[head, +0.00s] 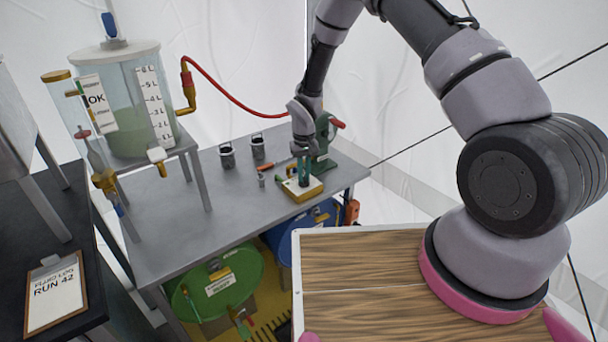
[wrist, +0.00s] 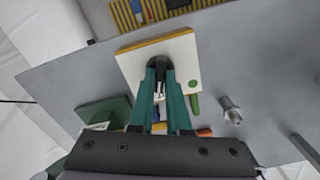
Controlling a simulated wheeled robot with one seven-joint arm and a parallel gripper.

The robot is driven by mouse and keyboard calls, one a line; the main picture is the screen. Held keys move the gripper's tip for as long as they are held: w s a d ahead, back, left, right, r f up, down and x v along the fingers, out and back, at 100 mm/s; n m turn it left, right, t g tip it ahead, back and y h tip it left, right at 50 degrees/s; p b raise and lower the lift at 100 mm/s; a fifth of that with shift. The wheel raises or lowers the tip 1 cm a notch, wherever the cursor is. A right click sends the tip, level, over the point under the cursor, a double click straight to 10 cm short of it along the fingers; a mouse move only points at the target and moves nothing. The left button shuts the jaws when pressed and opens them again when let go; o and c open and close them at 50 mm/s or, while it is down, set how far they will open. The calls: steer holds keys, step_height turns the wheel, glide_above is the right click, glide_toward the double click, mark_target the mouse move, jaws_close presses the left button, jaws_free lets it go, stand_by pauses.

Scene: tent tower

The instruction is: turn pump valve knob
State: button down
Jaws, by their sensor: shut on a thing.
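A small box with a white top and yellow sides (head: 302,191) lies on the grey bench, and it fills the upper middle of the wrist view (wrist: 178,52). A dark knob (wrist: 158,62) stands on its white top. My gripper (head: 303,178) reaches down over the box, and its teal fingers (wrist: 160,75) are shut on the knob. The fingers hide most of the knob, so its angle cannot be told. A green dot and a green piece (wrist: 195,103) show at the box's edge.
A green device with a red handle (head: 325,140) stands close behind my gripper. Two dark cups (head: 228,155) and a small metal fitting (wrist: 231,110) stand on the grey bench (head: 185,225). A tank (head: 125,90) with a red hose is at left.

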mark_target(304, 177)
steer(key=shift+n, duration=1.1)
steer(key=c, duration=0.9)
jaws_free()
step_height(304, 177, up, 11)
steer(key=shift+f, duration=0.1)
